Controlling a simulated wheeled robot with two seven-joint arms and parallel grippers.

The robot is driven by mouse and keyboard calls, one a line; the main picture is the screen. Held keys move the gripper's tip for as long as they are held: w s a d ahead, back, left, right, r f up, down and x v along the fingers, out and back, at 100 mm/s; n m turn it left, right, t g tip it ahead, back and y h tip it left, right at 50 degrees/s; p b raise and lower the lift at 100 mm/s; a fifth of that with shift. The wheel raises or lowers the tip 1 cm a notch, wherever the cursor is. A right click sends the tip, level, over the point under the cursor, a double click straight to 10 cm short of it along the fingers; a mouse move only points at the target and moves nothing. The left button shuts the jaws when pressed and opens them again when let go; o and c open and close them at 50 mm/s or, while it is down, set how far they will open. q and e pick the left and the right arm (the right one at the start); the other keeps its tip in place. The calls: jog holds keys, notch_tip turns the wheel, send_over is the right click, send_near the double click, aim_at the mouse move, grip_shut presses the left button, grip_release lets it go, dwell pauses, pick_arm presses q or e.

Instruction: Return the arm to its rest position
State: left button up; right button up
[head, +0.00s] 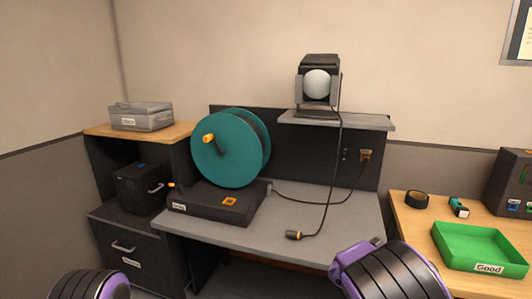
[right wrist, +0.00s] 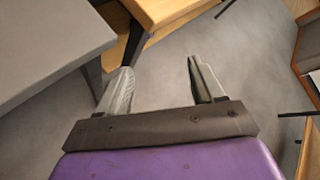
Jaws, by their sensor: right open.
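My right gripper (right wrist: 158,68) shows in the right wrist view with its two pale fingers apart and nothing between them. It is over open grey floor, with the corner of a grey table top at its left. In the head view, my right arm (head: 392,272) shows as a black and purple link at the bottom, in front of the bench; its gripper is out of frame. Part of my left arm (head: 90,285) shows at the bottom left edge. My left gripper is in neither view.
The grey bench (head: 240,238) holds a teal reel (head: 225,150) on a black box (head: 208,207) and a cable plug (head: 293,235). A lamp (head: 317,84) stands on the shelf (head: 365,123). A green tray (head: 470,240) labelled "Good" is on the wooden table (head: 408,228) at right.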

jog(key=s+a+f+m+t+y, duration=0.1)
jog(key=s+a+f+m+y, duration=0.4)
jog(key=f+m, duration=0.45)
jog(key=s+a+f+m+t+y, duration=0.1)
jog(key=s+a+f+m+y, duration=0.3)
jog(key=s+f+m, duration=0.45)
jog(key=s+d+f+m, duration=0.1)
jog(key=s+d+m, duration=0.1)
jog(key=s+m, duration=0.6)
jog(key=s+d+f+m+g+h, duration=0.1)
jog(key=s+d+m, duration=0.1)
jog(key=s+m, duration=0.6)
jog(key=s, duration=0.7)
jog(key=shift+s+f+m, duration=0.3)
jog(key=shift+f+m, duration=0.1)
